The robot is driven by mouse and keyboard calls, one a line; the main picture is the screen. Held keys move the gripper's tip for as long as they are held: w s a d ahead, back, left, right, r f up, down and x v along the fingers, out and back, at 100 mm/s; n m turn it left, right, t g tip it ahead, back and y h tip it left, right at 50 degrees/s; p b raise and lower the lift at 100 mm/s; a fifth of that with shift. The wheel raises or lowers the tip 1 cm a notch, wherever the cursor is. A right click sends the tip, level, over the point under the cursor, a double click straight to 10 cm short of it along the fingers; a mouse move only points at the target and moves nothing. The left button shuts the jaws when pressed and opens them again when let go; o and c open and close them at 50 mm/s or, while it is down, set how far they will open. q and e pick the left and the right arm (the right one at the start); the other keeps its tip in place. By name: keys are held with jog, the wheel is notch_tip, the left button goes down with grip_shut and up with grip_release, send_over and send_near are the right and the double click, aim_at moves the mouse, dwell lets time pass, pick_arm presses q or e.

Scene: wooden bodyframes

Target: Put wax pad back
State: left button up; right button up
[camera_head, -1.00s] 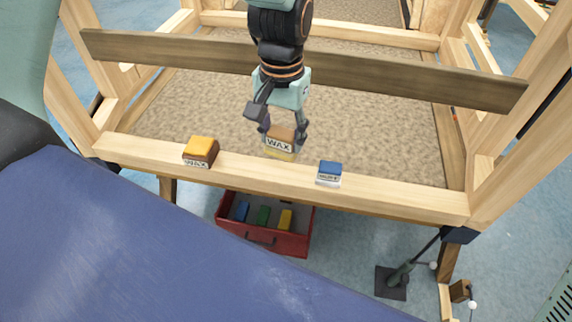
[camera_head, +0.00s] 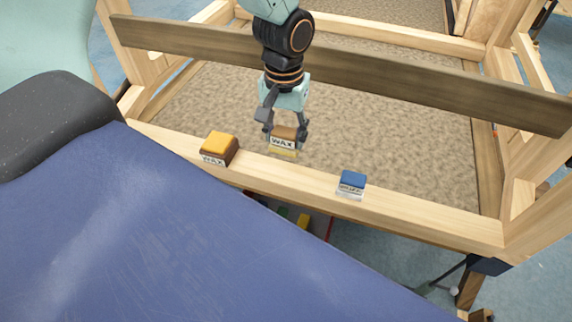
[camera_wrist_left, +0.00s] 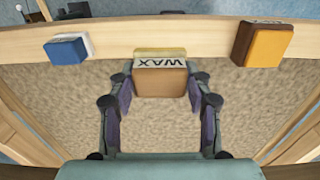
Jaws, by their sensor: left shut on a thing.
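The wax pad (camera_head: 284,138), a brown and yellow block with a white WAX label, is between the fingers of my left gripper (camera_head: 286,130). The gripper is shut on it. In the head view it appears over the beam's far edge, between two other blocks. In the left wrist view the wax pad (camera_wrist_left: 160,78) sits between both fingers (camera_wrist_left: 160,92), with the wooden beam (camera_wrist_left: 195,42) behind it. I cannot tell whether it touches the beam. My right gripper is not in view.
An orange-topped brown block (camera_head: 219,148) stands left on the beam (camera_head: 290,176), and a blue and white block (camera_head: 351,184) stands right. A dark plank (camera_head: 400,82) crosses behind the arm. A red drawer of coloured blocks is mostly hidden below by a blue surface (camera_head: 150,230).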

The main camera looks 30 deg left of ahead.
aim_at(282, 147)
pick_arm(q)
jog(key=f, duration=0.3)
jog(key=f+b, duration=0.1)
jog(key=shift+s+a+f, duration=0.15)
jog(key=shift+a+f, duration=0.1)
jog(key=shift+a, duration=0.05)
jog(key=shift+d+f, duration=0.2)
jog(key=shift+f, duration=0.25)
notch_tip(282, 147, down, 2)
jog(key=shift+f+b, duration=0.2)
jog(key=shift+b, duration=0.3)
jog(key=shift+a+f, duration=0.15)
jog(key=shift+f, duration=0.2)
jog(key=o, duration=1.1)
jog(key=shift+f, duration=0.15)
